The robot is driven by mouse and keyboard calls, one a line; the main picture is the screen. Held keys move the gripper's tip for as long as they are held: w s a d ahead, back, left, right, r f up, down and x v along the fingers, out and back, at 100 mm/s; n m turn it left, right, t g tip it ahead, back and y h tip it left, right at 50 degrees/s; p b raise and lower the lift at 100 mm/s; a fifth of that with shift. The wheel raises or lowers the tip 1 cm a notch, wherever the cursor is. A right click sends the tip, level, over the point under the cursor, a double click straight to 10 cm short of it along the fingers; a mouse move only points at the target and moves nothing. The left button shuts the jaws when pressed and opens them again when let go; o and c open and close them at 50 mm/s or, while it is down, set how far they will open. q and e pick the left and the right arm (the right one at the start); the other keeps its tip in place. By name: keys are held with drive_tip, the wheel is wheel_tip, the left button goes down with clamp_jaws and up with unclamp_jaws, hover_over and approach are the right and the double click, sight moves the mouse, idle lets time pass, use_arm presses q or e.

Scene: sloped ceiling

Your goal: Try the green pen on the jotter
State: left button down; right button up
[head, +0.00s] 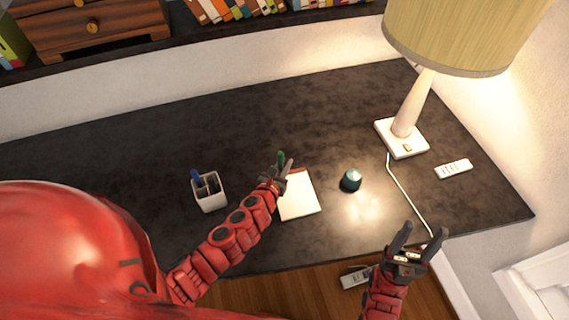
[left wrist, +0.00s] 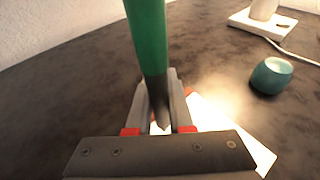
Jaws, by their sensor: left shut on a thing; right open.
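The green pen (left wrist: 147,37) is held between the fingers of my left gripper (head: 283,167), which is shut on it. In the left wrist view the pen stands up from the fingers with its dark tapered end down between them. The jotter (head: 298,196), a white pad with a red top edge, lies on the dark desk. My left gripper is over its upper left corner; whether the pen touches the page cannot be told. The jotter also shows behind the fingers in the left wrist view (left wrist: 235,136). My right gripper (head: 416,237) is open and empty by the desk's front edge.
A white pen holder (head: 209,195) with a blue pen stands left of the jotter. A teal candle cup (head: 351,180) stands right of it. A lamp (head: 401,138), its cord and a white remote (head: 453,169) are further right. The back left of the desk is clear.

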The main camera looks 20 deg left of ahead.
use_arm(q)
drive_tip(key=shift+f+b, duration=1.5)
drive_tip(key=shift+f, duration=0.2)
drive_tip(key=shift+f, duration=0.1)
drive_tip(key=shift+w+d+b, duration=0.25)
drive_tip(key=shift+w+d, duration=0.3)
drive_tip(key=shift+d, duration=0.3)
drive_tip(key=shift+w+d+b, duration=0.2)
drive_tip(key=shift+w+d, duration=0.3)
drive_tip(key=shift+d, duration=0.3)
drive_tip(key=shift+w+d+b, duration=0.25)
drive_tip(key=shift+w+d, duration=0.3)
drive_tip(key=shift+d, duration=0.3)
wheel_tip(320, 180, up, 6)
drive_tip(key=p, duration=0.5)
